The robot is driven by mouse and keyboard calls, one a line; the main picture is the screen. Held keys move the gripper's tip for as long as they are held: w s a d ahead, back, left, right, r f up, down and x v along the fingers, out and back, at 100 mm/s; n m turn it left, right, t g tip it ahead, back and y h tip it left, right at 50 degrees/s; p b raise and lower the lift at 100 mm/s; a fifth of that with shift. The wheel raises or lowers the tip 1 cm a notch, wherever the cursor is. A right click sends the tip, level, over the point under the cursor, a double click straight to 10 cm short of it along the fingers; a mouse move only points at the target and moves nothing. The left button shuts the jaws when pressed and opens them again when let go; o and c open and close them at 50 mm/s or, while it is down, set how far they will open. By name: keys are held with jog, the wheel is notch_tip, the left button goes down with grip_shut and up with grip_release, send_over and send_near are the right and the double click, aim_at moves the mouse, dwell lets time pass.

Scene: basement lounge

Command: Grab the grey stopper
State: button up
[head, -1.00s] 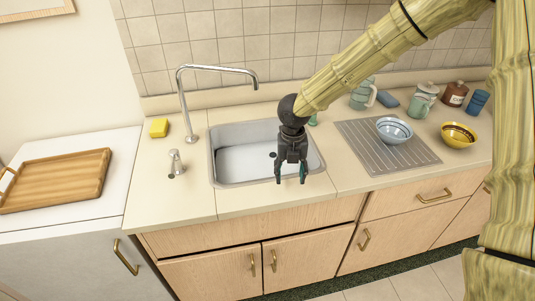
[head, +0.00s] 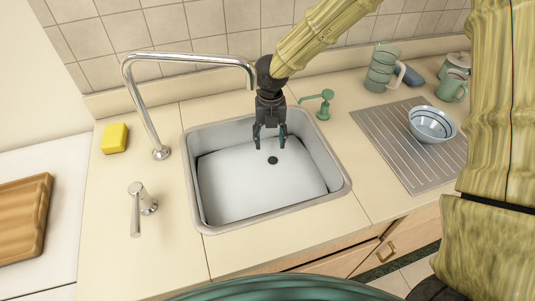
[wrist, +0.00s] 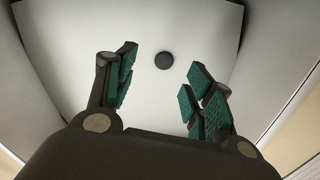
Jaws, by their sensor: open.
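The grey stopper (head: 273,160) is a small dark grey disc lying on the floor of the sink (head: 228,190). It also shows in the wrist view (wrist: 163,61), beyond my fingertips and between their lines. My gripper (head: 270,142) is open and empty, pointing down over the back part of the sink. In the wrist view its two fingers (wrist: 160,78) with green pads stand apart, with nothing between them. The stopper is apart from both fingers.
A chrome faucet (head: 155,100) arches over the sink from the left. A lever (head: 139,208) and a yellow sponge (head: 115,138) are on the left counter. A green soap dispenser (head: 322,105) stands behind right. A blue bowl (head: 432,124) sits on the drainboard (head: 405,160).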

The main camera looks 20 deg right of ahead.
aim_at(273, 159)
jog(key=s+f, duration=0.3)
jog(key=f, duration=0.1)
jog(key=w+f+p, duration=0.1)
jog(key=f, duration=0.1)
jog(key=w+f, duration=0.1)
jog(key=shift+d+f+p, duration=0.2)
jog(key=shift+d+p, duration=0.15)
jog(key=shift+d, duration=0.05)
jog(key=shift+s+f, duration=0.35)
jog(key=shift+f, duration=0.25)
jog(key=shift+w+f, duration=0.25)
jog(key=shift+f, duration=0.35)
jog(key=shift+s+r, duration=0.1)
jog(key=shift+r, duration=0.05)
jog(key=shift+c, duration=1.4)
jog(key=c, duration=0.8)
